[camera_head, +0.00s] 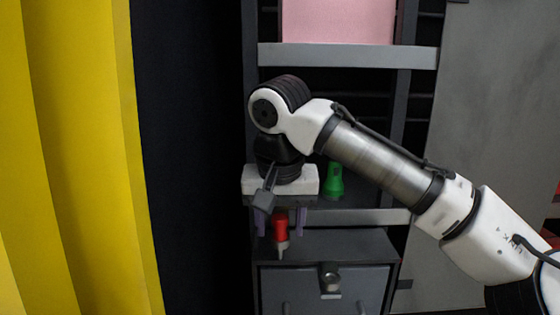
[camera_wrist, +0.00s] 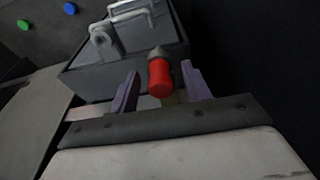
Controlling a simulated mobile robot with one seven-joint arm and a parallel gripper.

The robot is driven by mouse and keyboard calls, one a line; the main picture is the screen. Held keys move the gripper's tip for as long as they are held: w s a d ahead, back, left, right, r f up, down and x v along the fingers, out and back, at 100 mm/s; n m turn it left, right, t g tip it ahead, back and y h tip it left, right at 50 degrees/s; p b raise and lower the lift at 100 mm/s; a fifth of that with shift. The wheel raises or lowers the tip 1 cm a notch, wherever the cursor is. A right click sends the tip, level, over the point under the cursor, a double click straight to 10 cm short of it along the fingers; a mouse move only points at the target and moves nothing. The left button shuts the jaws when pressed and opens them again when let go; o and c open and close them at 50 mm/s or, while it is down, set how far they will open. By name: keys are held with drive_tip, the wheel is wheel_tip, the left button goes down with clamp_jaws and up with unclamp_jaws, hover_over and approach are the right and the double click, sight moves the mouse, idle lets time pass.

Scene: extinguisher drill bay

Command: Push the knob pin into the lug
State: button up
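The knob pin (camera_head: 281,227) has a red knob and a grey tip that points down, above or at the top of a dark grey box; I cannot tell whether it touches. In the wrist view the red knob (camera_wrist: 159,78) lies between the two purple fingers of my gripper (camera_wrist: 160,70), with a gap on each side. My gripper (camera_head: 282,222) points down and looks open around the knob. A round metal fitting, apparently the lug (camera_head: 330,278), is on the box front, right of the pin. It also shows in the wrist view (camera_wrist: 102,40).
The dark grey box (camera_head: 350,246) has handles low on its front. A green object (camera_head: 334,180) stands on the shelf behind my gripper. A pink box (camera_head: 338,20) sits on the upper shelf (camera_head: 350,57). A yellow panel (camera_head: 75,160) fills the left.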

clamp_jaws()
drive_tip(key=shift+r, duration=0.15)
drive_tip(key=shift+r+p, duration=1.4)
drive_tip(key=shift+r, duration=1.5)
drive_tip(key=shift+r, duration=2)
drive_tip(key=shift+s+f, duration=0.1)
drive_tip(key=shift+f, duration=0.05)
